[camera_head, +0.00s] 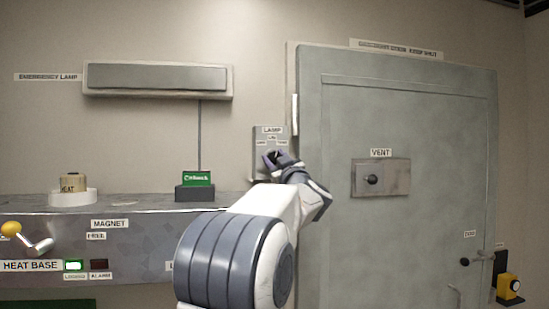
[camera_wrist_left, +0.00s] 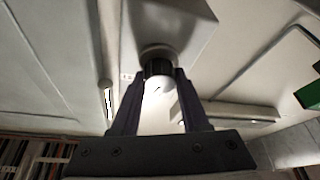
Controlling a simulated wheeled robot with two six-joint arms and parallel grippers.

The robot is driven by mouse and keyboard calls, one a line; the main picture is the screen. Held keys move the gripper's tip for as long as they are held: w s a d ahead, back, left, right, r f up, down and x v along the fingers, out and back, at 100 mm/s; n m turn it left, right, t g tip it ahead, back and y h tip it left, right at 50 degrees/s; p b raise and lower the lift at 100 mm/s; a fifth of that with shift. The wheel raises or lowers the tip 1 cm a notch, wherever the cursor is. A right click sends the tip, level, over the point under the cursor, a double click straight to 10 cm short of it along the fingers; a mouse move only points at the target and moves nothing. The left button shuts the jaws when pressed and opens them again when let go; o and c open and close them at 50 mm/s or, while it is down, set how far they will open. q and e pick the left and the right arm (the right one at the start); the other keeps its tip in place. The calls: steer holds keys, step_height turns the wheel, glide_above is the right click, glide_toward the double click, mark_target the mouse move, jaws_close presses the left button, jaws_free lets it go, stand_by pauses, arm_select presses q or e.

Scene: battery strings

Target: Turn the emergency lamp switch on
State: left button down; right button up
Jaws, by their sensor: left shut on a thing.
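The lamp switch box (camera_head: 270,134), a grey plate labelled LAMP, is on the wall left of the door. My left gripper (camera_head: 283,160) is at its lower part and covers the knob in the head view. In the left wrist view, my left gripper's fingers (camera_wrist_left: 158,82) stand on both sides of the switch's round dark knob (camera_wrist_left: 158,67) and are shut on it. The knob's pointing direction is hidden. The emergency lamp (camera_head: 157,77) is a long grey wall unit at the upper left, and it looks unlit. My right gripper is not in view.
A grey door (camera_head: 420,130) with a VENT knob (camera_head: 372,179) stands right of the switch. A bench (camera_head: 130,211) at the left carries a HEAT piece (camera_head: 73,184) and a green-topped block (camera_head: 196,179). A yellow device (camera_head: 509,287) is at the lower right.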

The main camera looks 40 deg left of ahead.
arm_select(q)
steer(key=shift+n+g, duration=0.8)
steer(key=shift+n, duration=0.8)
steer(key=shift+p, duration=0.3)
steer(key=shift+c, duration=2.1)
jaws_free()
steer(key=b+v, duration=0.5)
steer(key=v, duration=0.5)
steer(key=shift+d+f, duration=0.25)
steer(key=shift+w, duration=0.1)
